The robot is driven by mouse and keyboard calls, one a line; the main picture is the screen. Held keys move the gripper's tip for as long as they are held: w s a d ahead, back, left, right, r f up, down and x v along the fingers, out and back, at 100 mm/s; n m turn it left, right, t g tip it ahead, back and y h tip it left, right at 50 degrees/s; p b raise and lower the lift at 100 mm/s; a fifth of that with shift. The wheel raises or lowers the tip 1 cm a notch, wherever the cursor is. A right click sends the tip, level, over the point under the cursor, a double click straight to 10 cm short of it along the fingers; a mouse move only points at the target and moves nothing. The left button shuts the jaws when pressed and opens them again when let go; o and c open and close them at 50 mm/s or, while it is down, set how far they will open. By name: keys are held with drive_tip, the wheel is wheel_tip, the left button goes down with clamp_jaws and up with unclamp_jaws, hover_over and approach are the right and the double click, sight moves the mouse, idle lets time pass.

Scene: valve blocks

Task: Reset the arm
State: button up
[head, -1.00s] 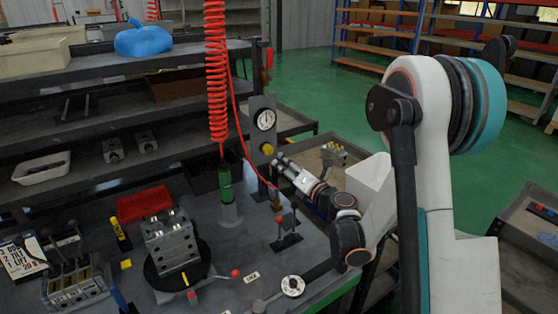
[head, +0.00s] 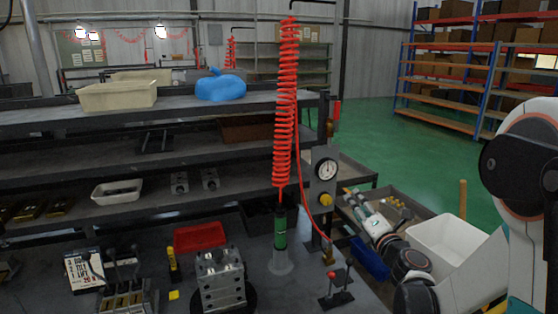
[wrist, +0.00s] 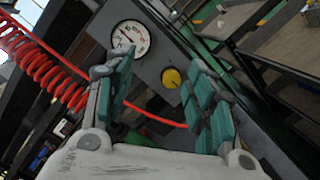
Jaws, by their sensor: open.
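My arm comes in from the right of the head view. My gripper (wrist: 160,105) shows in the wrist view with its two green-padded fingers spread apart and nothing between them. In the head view my gripper (head: 360,206) is beyond the bench's right side, near the gauge panel. A grey panel (head: 325,172) bears a round dial gauge (head: 327,168) and a yellow knob (head: 325,198). In the wrist view the gauge (wrist: 130,37) and yellow knob (wrist: 172,77) lie beyond the fingers. I cannot tell the distance to them.
A metal valve block (head: 221,280) stands on the bench. A red coiled hose (head: 286,100) hangs above a green cylinder (head: 281,232). A red tray (head: 200,236) and a small red-knobbed lever (head: 334,285) are on the bench. A white bin (head: 447,245) stands right.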

drive_tip(key=s+d+r+m+g+h, duration=0.4)
drive_tip(key=s+r+m+h, duration=0.45)
drive_tip(key=m, duration=0.75)
drive_tip(key=s+a+f+m+g+y, duration=0.1)
drive_tip(key=s+a+f+m+g, duration=0.1)
drive_tip(key=s, duration=0.6)
drive_tip(key=s+a+f+m+g+y, duration=0.2)
drive_tip(key=s+a+f+m+g, duration=0.1)
drive_tip(key=s, duration=0.6)
drive_tip(key=s+a+f+m+g+y, duration=0.2)
drive_tip(key=s+a+f+m, duration=0.3)
drive_tip(key=s, duration=0.4)
drive_tip(key=shift+f+g, duration=0.3)
